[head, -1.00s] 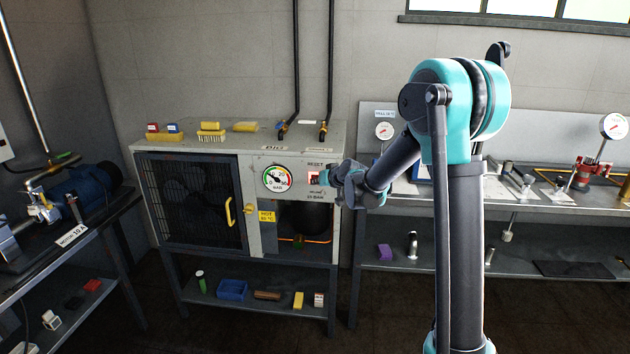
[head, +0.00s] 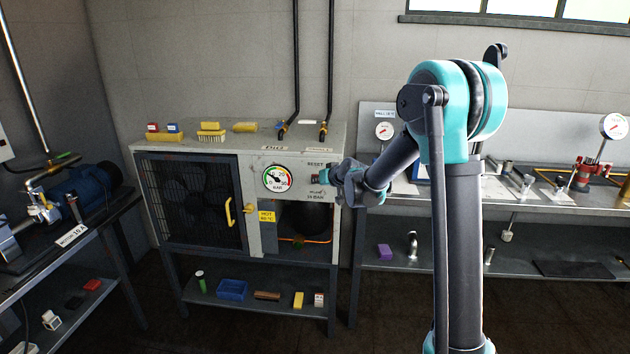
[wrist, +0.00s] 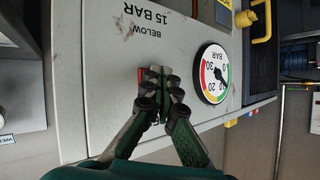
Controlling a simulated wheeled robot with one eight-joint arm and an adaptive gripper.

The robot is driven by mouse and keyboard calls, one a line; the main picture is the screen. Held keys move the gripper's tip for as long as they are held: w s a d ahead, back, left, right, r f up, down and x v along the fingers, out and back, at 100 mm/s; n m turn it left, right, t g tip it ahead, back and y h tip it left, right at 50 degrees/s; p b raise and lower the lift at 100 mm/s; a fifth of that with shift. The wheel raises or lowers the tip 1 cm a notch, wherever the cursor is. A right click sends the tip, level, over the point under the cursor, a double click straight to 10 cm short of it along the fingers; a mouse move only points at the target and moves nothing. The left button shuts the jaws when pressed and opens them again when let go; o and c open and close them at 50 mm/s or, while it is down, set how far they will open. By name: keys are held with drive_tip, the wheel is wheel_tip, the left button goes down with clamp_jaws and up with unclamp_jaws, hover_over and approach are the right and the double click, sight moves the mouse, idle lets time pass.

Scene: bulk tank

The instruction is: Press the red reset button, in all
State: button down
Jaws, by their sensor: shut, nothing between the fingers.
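The red reset button is almost hidden behind my fingertips; in the wrist view a strip of red (wrist: 143,75) shows at their left side. It sits on the light grey front panel (wrist: 105,105) of the cabinet, under the RESET label (head: 315,164). My gripper (head: 317,176) is shut and empty, its fingertips at the button in the wrist view (wrist: 158,78). I cannot tell whether they touch or push it in. The round pressure gauge (head: 276,179) is left of the button; it also shows in the wrist view (wrist: 214,74).
A yellow HOT tag (head: 267,216) and a yellow door handle (head: 228,212) are on the cabinet front. Several yellow items lie on its top. A bench with gauges (head: 545,200) stands at the right, and a blue motor (head: 92,187) at the left.

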drive_tip(key=shift+s, duration=0.85)
drive_tip(key=s, duration=0.5)
drive_tip(key=shift+a, duration=0.15)
idle(0.6)
drive_tip(key=s+d+f+m+g+h, duration=0.1)
drive_tip(key=s+d+f, duration=0.3)
drive_tip(key=s+d, duration=0.5)
drive_tip(key=s+d+f+m+g+h, duration=0.2)
drive_tip(key=s+d, duration=0.8)
drive_tip(key=s, duration=0.5)
drive_tip(key=s+d+f+m+g+h, duration=0.1)
drive_tip(key=s+d+f+h, duration=0.3)
drive_tip(key=s+d, duration=0.5)
drive_tip(key=s+f+g, duration=0.1)
drive_tip(key=s+f, duration=0.1)
drive_tip(key=s, duration=0.1)
drive_tip(key=shift+d+f+g, duration=0.3)
drive_tip(key=shift+g, duration=0.1)
